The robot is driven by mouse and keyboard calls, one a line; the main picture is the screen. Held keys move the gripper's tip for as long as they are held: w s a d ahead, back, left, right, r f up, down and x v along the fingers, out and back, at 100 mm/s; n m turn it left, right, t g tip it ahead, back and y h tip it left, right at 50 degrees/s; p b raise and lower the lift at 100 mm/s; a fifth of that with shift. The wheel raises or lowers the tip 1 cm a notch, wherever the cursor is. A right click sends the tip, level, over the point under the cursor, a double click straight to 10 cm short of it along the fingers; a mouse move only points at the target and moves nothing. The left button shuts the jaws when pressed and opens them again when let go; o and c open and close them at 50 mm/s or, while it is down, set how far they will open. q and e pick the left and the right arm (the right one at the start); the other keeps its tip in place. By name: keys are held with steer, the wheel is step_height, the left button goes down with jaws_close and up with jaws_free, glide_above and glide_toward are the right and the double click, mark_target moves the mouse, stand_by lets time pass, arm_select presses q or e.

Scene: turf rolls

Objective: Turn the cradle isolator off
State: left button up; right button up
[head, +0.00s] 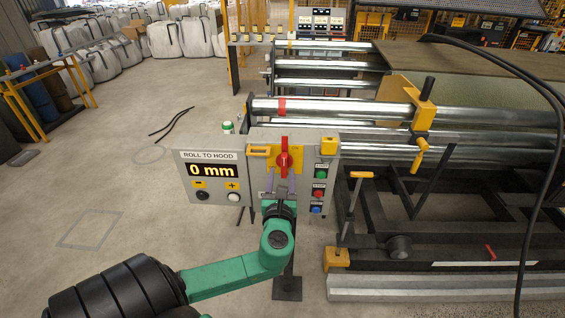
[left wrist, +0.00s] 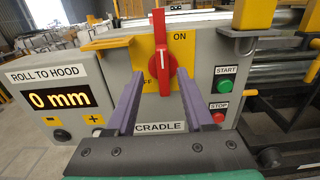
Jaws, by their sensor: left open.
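The cradle isolator is a red rotary handle (head: 284,160) on a yellow plate on a grey control box. It also shows in the left wrist view (left wrist: 160,48), where it stands nearly upright. ON is printed at its upper right; OFF, at its lower left, is partly hidden. The word CRADLE (left wrist: 160,127) is below. My left gripper (head: 283,185) is open in front of the box. In the left wrist view its purple fingers (left wrist: 162,80) lie either side of the handle's lower end; I cannot tell whether they touch it. My right gripper is out of view.
Green START (left wrist: 222,85) and red STOP (left wrist: 219,116) buttons sit right of the isolator. A display box (head: 213,171) reading 0 mm is at the left. Yellow brackets (left wrist: 106,42) jut out above. Steel rollers (head: 330,108) lie behind; open floor is left.

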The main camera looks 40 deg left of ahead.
mark_target(284, 166)
arm_select(q)
steer(key=x, duration=0.4)
steer(key=shift+w+d, duration=0.1)
steer(key=shift+w, duration=0.25)
jaws_close()
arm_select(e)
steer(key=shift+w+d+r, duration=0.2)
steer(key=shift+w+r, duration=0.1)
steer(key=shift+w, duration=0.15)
